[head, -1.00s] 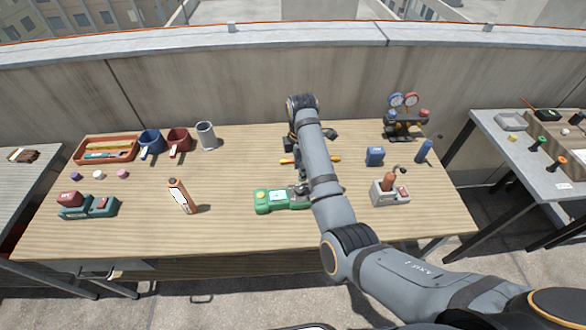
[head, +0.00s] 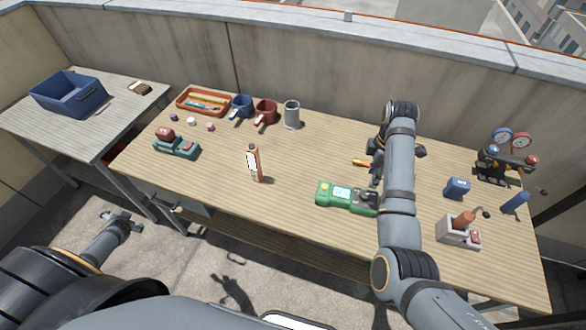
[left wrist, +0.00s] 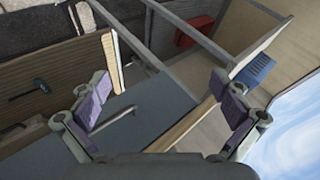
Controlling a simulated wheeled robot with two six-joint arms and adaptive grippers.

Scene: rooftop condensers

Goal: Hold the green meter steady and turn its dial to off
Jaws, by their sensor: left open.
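The dial cannot be made out. My left gripper (head: 124,222) is low at the left, over the floor in front of the benches, far from the meter. In the left wrist view its jaws (left wrist: 165,112) are apart and empty.
An orange-and-white upright tool (head: 254,163) stands left of the meter. A screwdriver with an orange handle (head: 362,162) lies behind it. A grey box with a brown handle (head: 459,232) sits to the right. A blue crate (head: 68,94) is on the left side table. The bench's front left is clear.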

